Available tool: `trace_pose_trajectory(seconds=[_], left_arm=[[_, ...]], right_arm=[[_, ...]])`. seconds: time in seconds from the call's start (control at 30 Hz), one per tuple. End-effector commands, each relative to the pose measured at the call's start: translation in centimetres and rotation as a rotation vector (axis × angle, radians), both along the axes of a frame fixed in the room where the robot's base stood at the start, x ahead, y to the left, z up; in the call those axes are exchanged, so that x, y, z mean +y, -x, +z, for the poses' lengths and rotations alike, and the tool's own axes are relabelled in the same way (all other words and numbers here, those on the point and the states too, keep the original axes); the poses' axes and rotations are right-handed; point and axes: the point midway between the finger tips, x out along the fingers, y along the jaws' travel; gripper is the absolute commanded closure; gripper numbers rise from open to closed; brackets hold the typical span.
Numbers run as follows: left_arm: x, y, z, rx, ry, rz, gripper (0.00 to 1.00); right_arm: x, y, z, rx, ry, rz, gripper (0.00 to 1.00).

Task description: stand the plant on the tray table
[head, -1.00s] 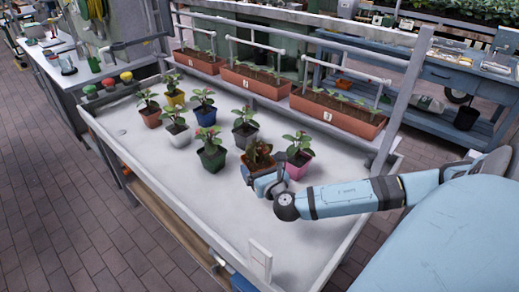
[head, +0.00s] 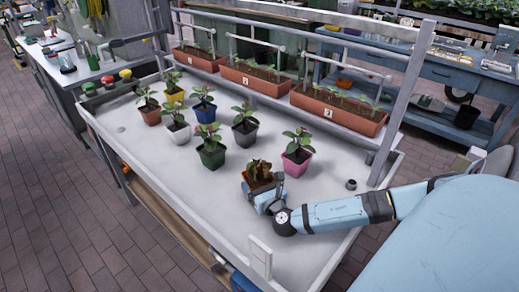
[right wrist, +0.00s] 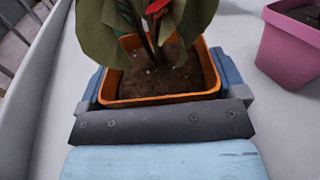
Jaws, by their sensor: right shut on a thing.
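The plant held by my right gripper (head: 264,192) is in an orange pot, with drooping brownish-green leaves (head: 259,170). In the right wrist view the orange pot (right wrist: 160,97) sits between the two blue fingers, which are shut on its sides. Soil and leaves with a bit of red show above the rim. The white tray table (head: 215,205) has raised edges and lies under the held plant. I cannot tell whether the pot touches its surface. My left gripper is not in view.
A pink pot (head: 296,163) stands close behind the held plant, to its right. Green (head: 211,155), dark grey (head: 244,134) and several other potted plants stand to the left. Long terracotta planters (head: 338,112) line the back.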

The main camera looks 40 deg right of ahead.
Motion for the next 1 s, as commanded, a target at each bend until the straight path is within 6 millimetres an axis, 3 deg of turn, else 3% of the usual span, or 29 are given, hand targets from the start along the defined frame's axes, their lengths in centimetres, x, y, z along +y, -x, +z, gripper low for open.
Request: trace_pose_trajectory(seconds=[0.07,0.37,0.7,1.0], left_arm=[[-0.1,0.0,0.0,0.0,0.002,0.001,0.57],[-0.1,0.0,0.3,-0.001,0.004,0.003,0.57],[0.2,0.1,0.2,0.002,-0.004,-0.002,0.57],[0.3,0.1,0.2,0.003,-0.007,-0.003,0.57]], right_arm=[[0.0,0.0,-0.1,0.001,0.0,0.0,0.0],[0.1,0.1,0.4,0.001,0.0,0.001,0.0],[1.7,5.4,0.2,0.003,-0.001,0.0,0.0],[2.3,7.2,0.2,0.0,0.0,-0.001,0.0]])
